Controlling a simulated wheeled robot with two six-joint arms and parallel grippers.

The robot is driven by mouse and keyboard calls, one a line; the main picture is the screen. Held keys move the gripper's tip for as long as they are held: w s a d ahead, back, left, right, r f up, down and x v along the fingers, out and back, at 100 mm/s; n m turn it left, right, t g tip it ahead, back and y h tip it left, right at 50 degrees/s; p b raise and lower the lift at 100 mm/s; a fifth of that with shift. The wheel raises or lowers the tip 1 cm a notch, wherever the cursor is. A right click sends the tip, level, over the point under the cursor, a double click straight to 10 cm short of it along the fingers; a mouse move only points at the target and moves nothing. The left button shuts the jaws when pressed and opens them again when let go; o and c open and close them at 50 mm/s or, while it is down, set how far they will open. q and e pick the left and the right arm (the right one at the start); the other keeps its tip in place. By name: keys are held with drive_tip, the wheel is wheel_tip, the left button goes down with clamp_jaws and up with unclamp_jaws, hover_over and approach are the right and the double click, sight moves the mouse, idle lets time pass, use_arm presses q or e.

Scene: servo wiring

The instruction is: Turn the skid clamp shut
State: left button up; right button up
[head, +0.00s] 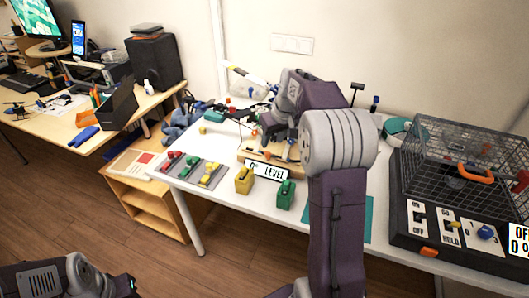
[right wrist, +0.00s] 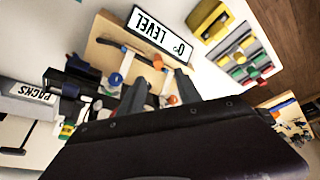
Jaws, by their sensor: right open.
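My right gripper (head: 272,132) reaches down over a wooden stand (head: 243,155) with a "0° LEVEL" sign (head: 267,172) at its front. In the right wrist view its two fingers (right wrist: 160,92) are apart, with nothing seen held between them. Around the fingertips are a blue knob (right wrist: 116,80), an orange knob (right wrist: 158,62) and a second orange part (right wrist: 173,100) close to one finger. Dark model parts lie beside them. I cannot tell which of these is the skid clamp, or how far it is turned. Part of my left arm shows at the bottom left; its gripper does not.
Yellow (head: 244,180) and green (head: 286,194) blocks stand before the sign. A grey tray (head: 179,176) of coloured parts lies to their left. A wire cage (head: 465,168) on a black base with switches fills the right. A teal mat (head: 367,222) lies partly behind my arm.

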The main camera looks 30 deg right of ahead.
sight(268, 153)
drive_tip(key=b+x, duration=0.1)
drive_tip(key=x, duration=0.6)
drive_tip(key=shift+s+d+f, duration=0.15)
drive_tip(key=shift+d, duration=0.05)
drive_tip(key=shift+w+f+b, duration=0.25)
drive_tip(key=shift+f+b, duration=0.05)
drive_tip(key=shift+f, duration=0.2)
drive_tip(key=shift+a, duration=0.1)
clamp_jaws()
